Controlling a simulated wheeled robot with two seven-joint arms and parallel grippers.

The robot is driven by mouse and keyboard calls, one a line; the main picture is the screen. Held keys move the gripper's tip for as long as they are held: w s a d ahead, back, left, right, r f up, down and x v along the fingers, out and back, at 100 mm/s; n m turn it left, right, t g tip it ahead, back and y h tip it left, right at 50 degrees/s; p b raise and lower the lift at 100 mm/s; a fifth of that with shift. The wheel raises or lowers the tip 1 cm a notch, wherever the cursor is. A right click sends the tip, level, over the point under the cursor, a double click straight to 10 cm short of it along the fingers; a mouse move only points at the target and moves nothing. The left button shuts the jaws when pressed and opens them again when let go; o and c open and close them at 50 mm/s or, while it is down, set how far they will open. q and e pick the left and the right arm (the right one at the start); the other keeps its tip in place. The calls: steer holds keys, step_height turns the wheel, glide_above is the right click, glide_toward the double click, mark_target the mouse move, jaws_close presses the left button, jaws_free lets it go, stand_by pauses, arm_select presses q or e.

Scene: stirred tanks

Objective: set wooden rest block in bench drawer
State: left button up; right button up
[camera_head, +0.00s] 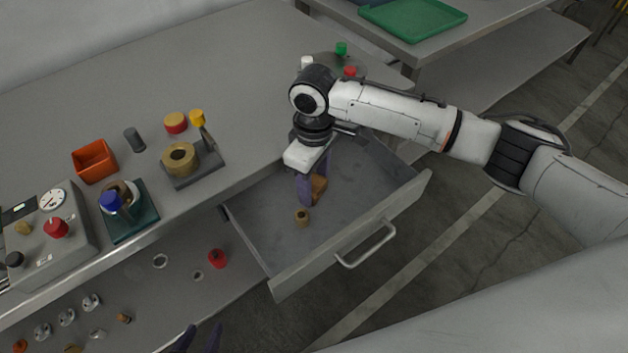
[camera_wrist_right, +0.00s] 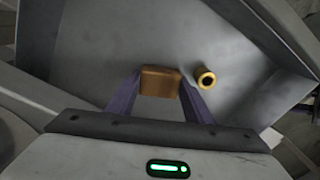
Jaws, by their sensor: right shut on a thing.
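The wooden rest block (camera_head: 319,187) is brown and shows inside the open bench drawer (camera_head: 352,216), beside my right gripper's fingers. My right gripper (camera_head: 309,198) reaches down into the drawer and is shut on the block. In the right wrist view the block (camera_wrist_right: 160,82) sits between the tips of the two purple fingers (camera_wrist_right: 160,88), over the grey drawer floor (camera_wrist_right: 120,40). I cannot tell whether the block touches the floor. My left gripper (camera_head: 200,340) shows only as purple fingertips at the bottom edge of the head view; its jaw state is unclear.
A small brass ring-shaped piece (camera_head: 302,217) lies in the drawer near the block; it also shows in the wrist view (camera_wrist_right: 206,78). The drawer front has a handle (camera_head: 366,246). The bench (camera_head: 230,80) bears an orange bin (camera_head: 94,160) and a tape-like roll (camera_head: 180,158).

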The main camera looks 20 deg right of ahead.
mark_target(314, 185)
steer(key=o, duration=1)
steer(key=shift+f, duration=0.1)
steer(key=shift+o, duration=0.2)
step_height(314, 185, up, 12)
steer(key=shift+p, duration=0.4)
